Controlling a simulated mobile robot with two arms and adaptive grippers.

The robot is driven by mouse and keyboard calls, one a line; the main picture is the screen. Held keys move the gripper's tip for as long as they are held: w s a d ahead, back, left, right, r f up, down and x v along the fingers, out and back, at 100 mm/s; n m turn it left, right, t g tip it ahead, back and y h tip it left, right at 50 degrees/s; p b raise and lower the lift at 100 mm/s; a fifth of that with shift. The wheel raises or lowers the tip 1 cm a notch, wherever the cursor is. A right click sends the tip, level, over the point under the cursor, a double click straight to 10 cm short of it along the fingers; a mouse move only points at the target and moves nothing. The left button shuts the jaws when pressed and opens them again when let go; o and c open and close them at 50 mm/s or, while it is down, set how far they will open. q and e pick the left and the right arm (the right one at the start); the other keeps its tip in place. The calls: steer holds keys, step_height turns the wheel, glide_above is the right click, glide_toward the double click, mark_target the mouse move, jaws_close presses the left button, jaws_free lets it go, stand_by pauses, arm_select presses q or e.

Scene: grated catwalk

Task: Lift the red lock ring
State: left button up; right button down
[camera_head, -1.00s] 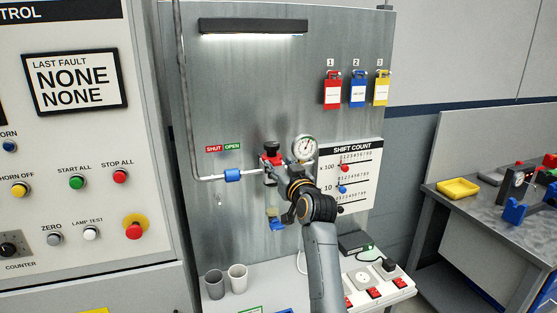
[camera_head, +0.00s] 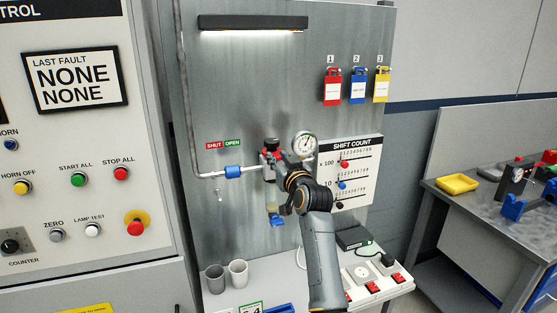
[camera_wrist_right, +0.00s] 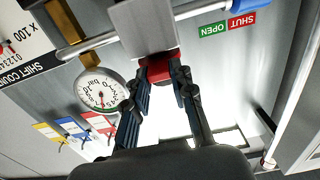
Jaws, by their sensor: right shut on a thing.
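The red lock ring (camera_head: 269,156) sits at the pipe valve on the grey panel, under a dark knob. In the right wrist view the red ring (camera_wrist_right: 158,66) lies between the fingertips, against a grey block. My right gripper (camera_head: 277,164) reaches the valve from the front and hides part of it. Its two fingers (camera_wrist_right: 162,75) are shut on the red ring. I cannot tell whether the ring is clear of its seat. My left gripper is not in view.
A pressure gauge (camera_head: 305,144) stands close right of my gripper. A pipe with a blue sleeve (camera_head: 233,172) runs left from the valve. Red, blue and yellow tags (camera_head: 357,86) hang upper right. Two cups (camera_head: 238,273) stand on the shelf below. A button console (camera_head: 80,170) is left.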

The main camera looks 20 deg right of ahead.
steer(key=shift+r, duration=0.75)
steer(key=c, duration=1.1)
jaws_free()
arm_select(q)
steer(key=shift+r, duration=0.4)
arm_select(e)
steer(key=shift+f, duration=0.1)
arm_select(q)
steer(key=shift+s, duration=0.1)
arm_select(e)
steer(key=shift+s, duration=0.2)
steer(key=s, duration=1.1)
steer(key=shift+s+d, duration=0.2)
steer(key=shift+s, duration=0.1)
